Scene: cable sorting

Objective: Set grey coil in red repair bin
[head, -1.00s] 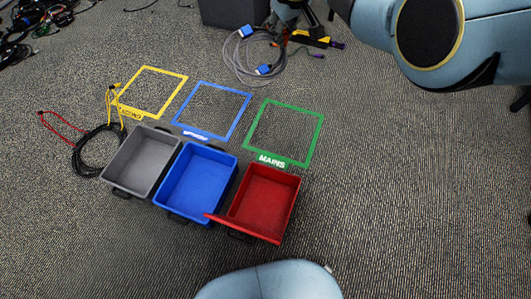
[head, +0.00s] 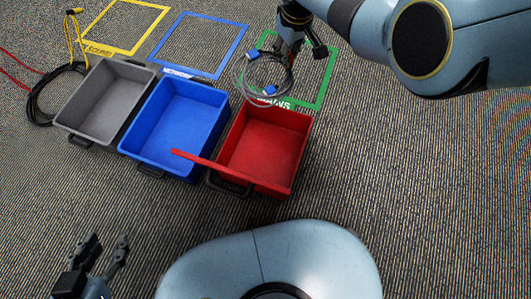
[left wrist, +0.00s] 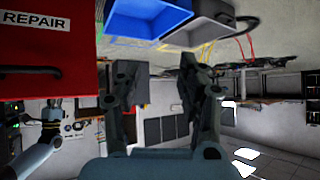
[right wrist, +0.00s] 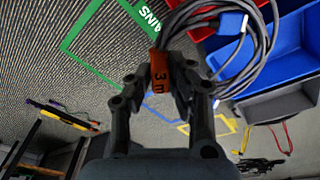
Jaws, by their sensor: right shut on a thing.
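The grey coil (head: 262,80) with blue connectors hangs from my right gripper (head: 290,45), in front of the green MAINS square and just behind the red bin. In the right wrist view the coil (right wrist: 262,45) runs through the fingers of my right gripper (right wrist: 158,85), which are shut on it at an orange "3 m" tag. The red repair bin (head: 268,140) is empty inside. Its REPAIR label shows on the red wall (left wrist: 50,60) in the left wrist view. My left gripper (head: 105,255) is open and empty, low at the left; it also shows in the left wrist view (left wrist: 160,75).
A blue bin (head: 180,125) and a grey bin (head: 105,100) stand left of the red one. A black cable (head: 40,100) lies beside the grey bin. Floor to the right is clear.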

